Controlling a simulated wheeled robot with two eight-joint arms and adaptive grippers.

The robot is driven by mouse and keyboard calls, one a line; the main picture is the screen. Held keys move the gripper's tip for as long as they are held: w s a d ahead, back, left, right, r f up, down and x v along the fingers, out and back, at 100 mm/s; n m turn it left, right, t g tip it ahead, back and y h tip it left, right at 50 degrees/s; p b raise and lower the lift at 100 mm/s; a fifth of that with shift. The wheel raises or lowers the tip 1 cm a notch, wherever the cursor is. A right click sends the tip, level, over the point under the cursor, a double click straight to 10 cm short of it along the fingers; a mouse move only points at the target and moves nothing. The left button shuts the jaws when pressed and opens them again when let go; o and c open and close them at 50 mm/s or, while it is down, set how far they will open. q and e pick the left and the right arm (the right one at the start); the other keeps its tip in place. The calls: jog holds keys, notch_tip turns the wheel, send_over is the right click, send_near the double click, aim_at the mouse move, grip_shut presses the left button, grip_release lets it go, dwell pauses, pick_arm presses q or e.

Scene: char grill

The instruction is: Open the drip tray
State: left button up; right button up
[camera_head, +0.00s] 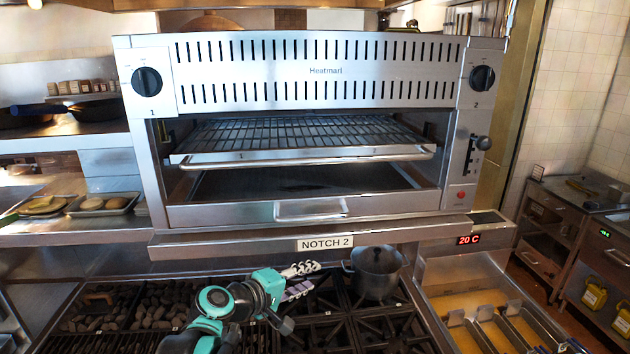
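The drip tray (240,213) is the low metal drawer at the bottom of the grill. Its front looks flush with the grill's frame, and its flat handle (310,209) is at the middle of that front. My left gripper (312,276) is below the handle, in front of the stove top and apart from the tray. Its two fingers are spread with a gap between them, and nothing is held. My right gripper is not in view.
The grill rack (300,135) with its front bar sits above the tray. A lidded pot (375,272) stands on the burners to the right of my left gripper. A shelf edge labelled NOTCH 2 (325,244) runs under the grill. Fryer baskets (500,335) are at lower right.

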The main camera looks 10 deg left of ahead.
aim_at(313, 220)
pick_arm(q)
jog(key=w+a+r+n+t+p, duration=0.25)
jog(key=w+a+r+p, duration=0.2)
jog(key=r, duration=0.55)
jog(key=shift+n+h, duration=0.3)
jog(key=shift+n, duration=0.25)
jog(key=x, duration=0.8)
jog(key=shift+w+d+f, duration=0.2)
jog(key=shift+w+f, duration=0.1)
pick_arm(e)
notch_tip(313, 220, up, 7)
pick_arm(q)
grip_shut()
